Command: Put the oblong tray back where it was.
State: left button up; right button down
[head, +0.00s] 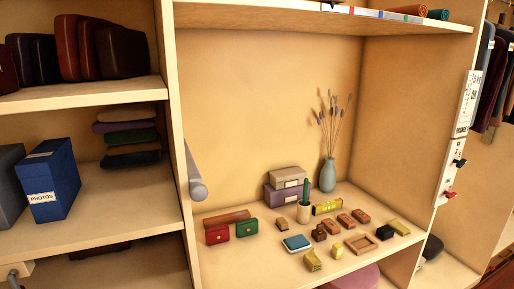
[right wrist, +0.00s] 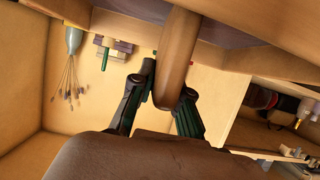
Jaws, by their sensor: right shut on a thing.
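My right gripper (right wrist: 163,100) shows in the right wrist view. Its two dark fingers are closed on a brown, rounded thing (right wrist: 178,55), seen nearly edge-on. I cannot tell from this angle whether it is the oblong tray. In the head view a small, low wooden tray (head: 371,249) with a raised rim lies near the front of the middle shelf (head: 250,262), among small boxes. Neither gripper shows in the head view.
A grey cylinder (head: 196,188) juts by the left divider. The shelf's front left is clear.

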notch_tip(320, 180, down, 9)
jog(key=b, duration=0.8)
jog(key=shift+m+t+h, duration=0.3)
jog(key=shift+m+h, duration=0.3)
jog(key=s+a+r, duration=0.1)
jog(key=r, duration=0.1)
jog(key=s+a+r, duration=0.1)
jog(key=a+r, duration=0.2)
jog(key=r, duration=0.1)
jog(key=shift+s+a, duration=0.2)
jog(key=shift+s, duration=0.2)
jog(key=s+d+r+m+h, duration=0.1)
jog(key=s+r+m+h, duration=0.2)
jog(key=r, duration=0.4)
jog(key=shift+s+r+t+h, duration=0.3)
jog(key=shift+s+r+h, duration=0.1)
jog(key=shift+s, duration=0.25)
